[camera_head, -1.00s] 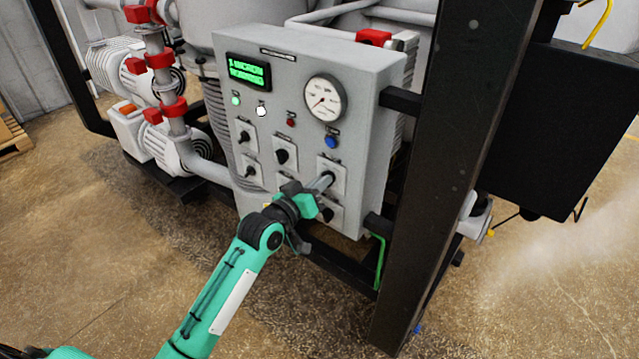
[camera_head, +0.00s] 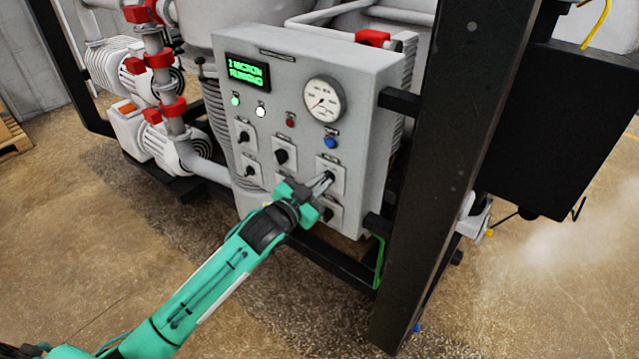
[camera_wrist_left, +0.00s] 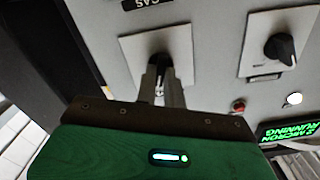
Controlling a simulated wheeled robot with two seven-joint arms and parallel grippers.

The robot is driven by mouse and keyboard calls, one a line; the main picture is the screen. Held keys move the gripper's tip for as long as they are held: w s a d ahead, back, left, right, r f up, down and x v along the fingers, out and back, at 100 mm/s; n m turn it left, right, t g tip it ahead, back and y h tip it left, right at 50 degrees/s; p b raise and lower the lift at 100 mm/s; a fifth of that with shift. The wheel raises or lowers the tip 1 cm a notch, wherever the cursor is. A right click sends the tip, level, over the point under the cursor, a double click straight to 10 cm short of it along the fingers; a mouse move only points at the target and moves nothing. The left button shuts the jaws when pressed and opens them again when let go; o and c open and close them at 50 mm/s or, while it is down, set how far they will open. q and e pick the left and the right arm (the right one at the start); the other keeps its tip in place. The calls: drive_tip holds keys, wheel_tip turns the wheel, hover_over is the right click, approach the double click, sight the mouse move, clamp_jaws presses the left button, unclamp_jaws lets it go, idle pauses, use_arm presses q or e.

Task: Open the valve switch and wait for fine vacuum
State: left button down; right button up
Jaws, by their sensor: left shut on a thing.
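The grey control panel (camera_head: 362,75) carries several black rotary switches on pale square plates. The green display (camera_head: 247,72) shows a micron reading and RUNNING; in the left wrist view the display (camera_wrist_left: 288,131) reads 2 MICRON RUNNING, upside down. My right gripper is out of view.
A round gauge (camera_head: 325,100) and a blue button (camera_head: 330,142) sit above the held switch. Another switch (camera_head: 327,215) lies just below it. A thick black frame post (camera_head: 450,150) stands to the right. The floor in front is clear.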

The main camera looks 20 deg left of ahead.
use_arm(q)
drive_tip(key=shift+m, duration=0.8)
drive_tip(key=c, duration=1.5)
unclamp_jaws()
